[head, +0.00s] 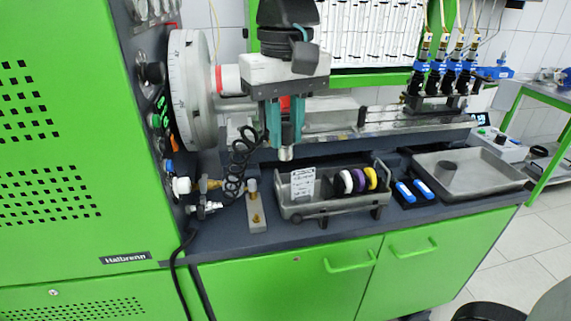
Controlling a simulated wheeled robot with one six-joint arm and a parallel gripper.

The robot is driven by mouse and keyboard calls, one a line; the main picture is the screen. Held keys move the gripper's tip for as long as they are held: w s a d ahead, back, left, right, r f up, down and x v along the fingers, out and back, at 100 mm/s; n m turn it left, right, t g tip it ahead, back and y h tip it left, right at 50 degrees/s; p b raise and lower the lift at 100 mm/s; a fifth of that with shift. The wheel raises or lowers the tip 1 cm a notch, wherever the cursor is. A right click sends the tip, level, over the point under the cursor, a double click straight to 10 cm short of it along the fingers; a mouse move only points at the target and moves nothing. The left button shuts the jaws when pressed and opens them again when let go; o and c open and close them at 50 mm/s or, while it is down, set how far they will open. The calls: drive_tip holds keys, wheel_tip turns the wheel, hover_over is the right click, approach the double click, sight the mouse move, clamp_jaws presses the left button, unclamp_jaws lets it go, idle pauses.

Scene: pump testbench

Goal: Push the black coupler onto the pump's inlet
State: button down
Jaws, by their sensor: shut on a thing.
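My gripper (285,139), with teal fingers, points down above the bench, in front of the grey machine bed. It is shut on a small part with a silver-grey lower end (286,153); the fingers hide most of this part, so I cannot tell if it is the black coupler. A coiled black hose (237,165) runs from beside the left finger down to fittings (207,206) at the green cabinet. I cannot make out the pump's inlet for certain; a brass and white fitting (208,185) sits below left of the gripper.
A grey block (257,214) stands on the bench. A grey carrier (322,209) holds coloured rings and a label card. Blue-and-white items (413,191) and a grey tray (505,177) are to the right. A large round disc (190,90) is at left. The bench front is clear.

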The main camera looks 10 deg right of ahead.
sight(285, 124)
wheel_tip(285, 124, up, 6)
drive_tip(key=shift+f, duration=0.2)
drive_tip(key=w+d, duration=0.4)
drive_tip(key=w, duration=0.8)
drive_tip(key=w+d, duration=0.4)
drive_tip(key=w, duration=0.9)
drive_tip(key=w+d, duration=0.4)
drive_tip(key=w, duration=0.8)
drive_tip(key=shift+w+d, duration=0.25)
drive_tip(key=shift+f, duration=0.1)
wheel_tip(285, 124, down, 8)
drive_tip(key=shift+f, duration=0.1)
drive_tip(key=shift+f, duration=1.2)
idle(0.5)
drive_tip(key=c, duration=0.8)
unclamp_jaws()
